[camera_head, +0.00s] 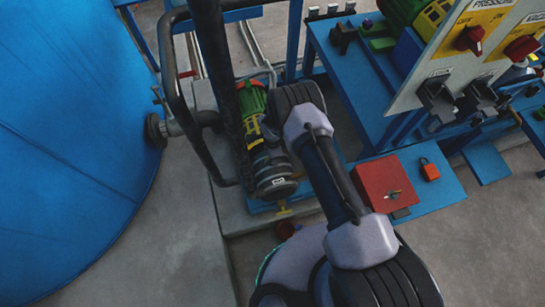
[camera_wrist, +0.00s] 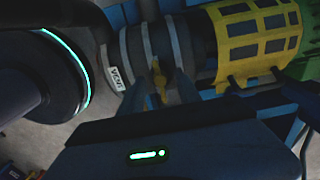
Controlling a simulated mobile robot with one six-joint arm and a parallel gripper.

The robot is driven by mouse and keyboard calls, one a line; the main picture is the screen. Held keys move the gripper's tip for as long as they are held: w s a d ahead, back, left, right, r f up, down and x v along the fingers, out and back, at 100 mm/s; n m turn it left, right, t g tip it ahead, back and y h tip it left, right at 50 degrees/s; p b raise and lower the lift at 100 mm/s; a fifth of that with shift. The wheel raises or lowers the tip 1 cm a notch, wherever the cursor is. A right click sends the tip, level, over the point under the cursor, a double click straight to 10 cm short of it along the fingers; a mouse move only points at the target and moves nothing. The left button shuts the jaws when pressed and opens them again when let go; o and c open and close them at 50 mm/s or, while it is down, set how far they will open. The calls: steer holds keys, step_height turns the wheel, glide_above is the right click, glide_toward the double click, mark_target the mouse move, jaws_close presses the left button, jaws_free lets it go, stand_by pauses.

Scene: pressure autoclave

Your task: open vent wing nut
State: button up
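The vent wing nut (camera_wrist: 158,82) is a small yellow piece on a dark banded cylinder (camera_wrist: 133,48) in the wrist view. A white label reading VENT (camera_wrist: 115,78) is on the cylinder's left end. My gripper (camera_wrist: 160,88) reaches up from the bottom of the wrist view, with one dark finger on each side of the nut. The fingers look parted, and I see no clear contact with the nut. In the head view the same dark cylinder (camera_head: 268,165) lies left of my arm.
A yellow slotted guard (camera_wrist: 258,40) adjoins the cylinder on the right. In the head view, dark pipes (camera_head: 205,70) stand left of the pump, beside a large blue tank (camera_head: 65,140). A red box (camera_head: 385,185) and a control panel (camera_head: 475,50) are on the right.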

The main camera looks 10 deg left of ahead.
jaws_close()
steer(key=shift+f+n, duration=0.1)
steer(key=shift+n, duration=0.2)
steer(key=n+b, duration=0.2)
steer(key=n, duration=0.1)
steer(key=n+b, duration=0.2)
steer(key=n, duration=0.2)
steer(key=shift+n, duration=0.3)
steer(key=n, duration=0.6)
steer(key=shift+b, duration=0.3)
steer(key=n, duration=0.7)
